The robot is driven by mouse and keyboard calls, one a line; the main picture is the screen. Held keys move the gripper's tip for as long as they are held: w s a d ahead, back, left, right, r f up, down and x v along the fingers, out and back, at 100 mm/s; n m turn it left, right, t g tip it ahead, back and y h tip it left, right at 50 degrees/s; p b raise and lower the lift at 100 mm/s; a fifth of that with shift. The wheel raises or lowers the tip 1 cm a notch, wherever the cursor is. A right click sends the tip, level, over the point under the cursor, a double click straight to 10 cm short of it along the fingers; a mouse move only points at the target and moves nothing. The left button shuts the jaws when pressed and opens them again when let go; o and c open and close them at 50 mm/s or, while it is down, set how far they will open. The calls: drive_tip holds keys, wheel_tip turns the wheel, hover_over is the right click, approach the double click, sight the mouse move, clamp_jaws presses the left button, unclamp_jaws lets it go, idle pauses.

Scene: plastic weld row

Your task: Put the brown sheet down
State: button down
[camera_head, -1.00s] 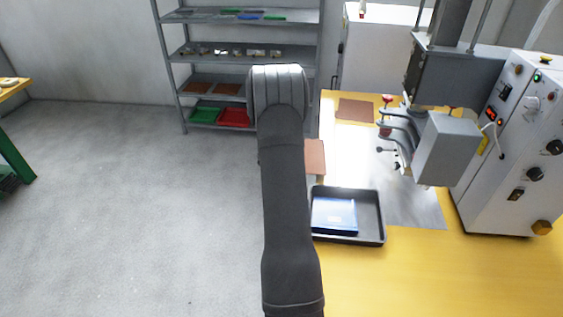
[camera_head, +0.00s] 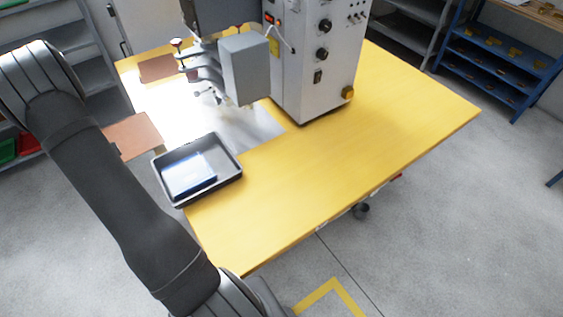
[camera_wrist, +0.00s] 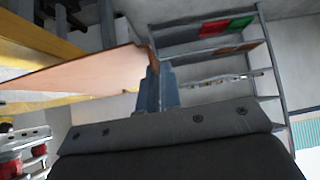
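My gripper (camera_wrist: 156,88) is shut on the brown sheet (camera_wrist: 85,75), which sticks out to the left from between the fingers in the wrist view. In the head view, the held sheet (camera_head: 132,136) shows just right of my dark arm, by the left edge of the yellow table (camera_head: 290,180). I cannot tell its height above the table. My gripper itself is hidden behind the arm in the head view. Another brown sheet (camera_head: 157,68) lies on the far left part of the table.
A black tray (camera_head: 238,172) holding a blue-and-white item stands close to the held sheet. The grey welding machine (camera_head: 318,60) stands at the back of the table. The table's right and front parts are clear. Shelves (camera_wrist: 225,45) stand beyond my gripper.

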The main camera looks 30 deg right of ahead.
drive_tip(key=s+d+r, duration=0.5)
drive_tip(key=s+d, duration=0.8)
drive_tip(key=s, duration=0.1)
drive_tip(key=s+d+m+g+h, duration=0.1)
drive_tip(key=s+d+m+h, duration=0.35)
drive_tip(key=d, duration=0.85)
drive_tip(key=s+d+m+g+h, duration=0.15)
drive_tip(key=s+d+m, duration=0.5)
drive_tip(key=d, duration=0.75)
drive_tip(key=s+d+r+m+g+h, duration=0.1)
drive_tip(key=s+d+m, duration=0.1)
drive_tip(key=s+d, duration=0.6)
drive_tip(key=s+d+r+m+g+h, duration=0.15)
drive_tip(key=s+d, duration=0.25)
drive_tip(key=s, duration=0.8)
drive_tip(key=shift+g+h, duration=0.25)
drive_tip(key=shift+g, duration=0.05)
drive_tip(key=w+a+f, duration=0.1)
drive_tip(key=w+f, duration=0.1)
drive_tip(key=w, duration=0.1)
drive_tip(key=w+a+f, duration=0.1)
drive_tip(key=w+f, duration=0.1)
drive_tip(key=w, duration=0.2)
drive_tip(key=w+f, duration=0.3)
drive_tip(key=w, duration=0.1)
drive_tip(key=shift+a+f, duration=0.1)
drive_tip(key=shift+a, duration=0.3)
drive_tip(key=shift+w+f, duration=0.15)
drive_tip(key=shift+f, duration=2)
